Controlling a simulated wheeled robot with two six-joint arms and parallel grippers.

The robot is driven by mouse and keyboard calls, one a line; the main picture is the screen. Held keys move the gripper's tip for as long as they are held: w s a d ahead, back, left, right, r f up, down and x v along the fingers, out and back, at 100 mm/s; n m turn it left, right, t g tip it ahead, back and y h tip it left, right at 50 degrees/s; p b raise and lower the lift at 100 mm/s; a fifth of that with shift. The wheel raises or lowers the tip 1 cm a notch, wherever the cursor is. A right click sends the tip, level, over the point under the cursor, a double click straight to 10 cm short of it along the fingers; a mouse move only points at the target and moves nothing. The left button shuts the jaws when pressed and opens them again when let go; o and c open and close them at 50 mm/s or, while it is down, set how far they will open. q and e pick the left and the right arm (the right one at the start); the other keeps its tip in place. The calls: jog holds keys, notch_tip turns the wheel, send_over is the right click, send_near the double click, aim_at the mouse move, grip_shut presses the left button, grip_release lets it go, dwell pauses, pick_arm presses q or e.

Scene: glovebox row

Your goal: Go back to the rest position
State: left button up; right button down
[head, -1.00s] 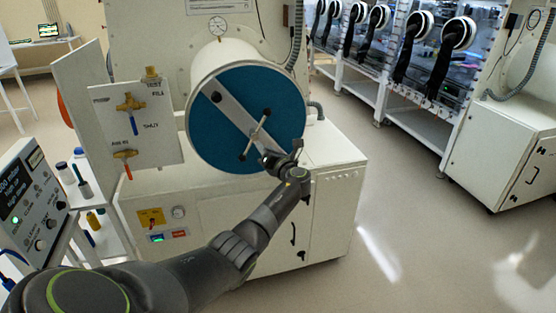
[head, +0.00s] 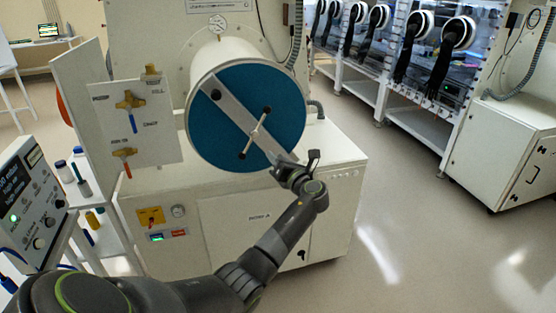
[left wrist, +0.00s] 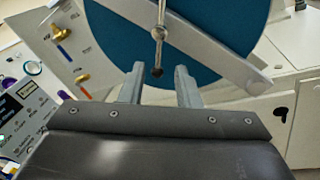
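My left gripper (head: 293,164) is in front of the lower right edge of the round blue door (head: 225,130) of the antechamber. In the left wrist view its two fingers (left wrist: 160,84) stand apart with nothing between them. The T-shaped door handle (head: 254,134) lies slantwise on the pale diagonal bar (head: 235,112), up and left of the gripper and apart from it in the head view. In the left wrist view the handle's lower knob (left wrist: 157,72) shows beyond the gap between the fingertips. My right gripper is in neither view.
A valve panel (head: 158,140) with brass valves stands left of the door. A control box (head: 30,195) and a shelf with bottles (head: 85,188) are at the lower left. A white cabinet (head: 340,160) is under the gripper. Open floor (head: 420,240) lies to the right.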

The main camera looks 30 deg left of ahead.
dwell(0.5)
pick_arm(q)
jog(key=s+d+f+n+g+h+b, duration=0.15)
jog(key=s+f, duration=0.25)
jog(key=f, duration=0.7)
jog(key=s+f+n+h, duration=0.2)
jog(key=s+f+h, duration=0.1)
jog(key=f, duration=0.8)
jog(key=s+f+n+h+b, duration=0.1)
jog(key=s+f+n+h, duration=0.2)
jog(key=f, duration=0.9)
jog(key=s+d+f+n+g+h+b, duration=0.15)
jog(key=s+f+n, duration=0.25)
jog(key=s+f, duration=0.5)
jog(key=s+d+f+n+g+h, duration=0.1)
jog(key=s+d+f+n+h, duration=0.15)
jog(key=s+f, duration=0.65)
jog(key=s+d+f+n+g+h, duration=0.1)
jog(key=s+f+n, duration=0.3)
jog(key=s, duration=0.6)
jog(key=s+d+f+n+g+h+b, duration=0.1)
jog(key=s+d+f+n, duration=0.2)
jog(key=s+n, duration=0.4)
jog(key=s+d+f+n+g+h, duration=0.1)
jog(key=s+f+n, duration=0.4)
jog(key=s, duration=1)
jog(key=shift+s+d+f+n+b, duration=0.2)
jog(key=shift+d+f+n+b, duration=0.3)
jog(key=shift+d, duration=0.4)
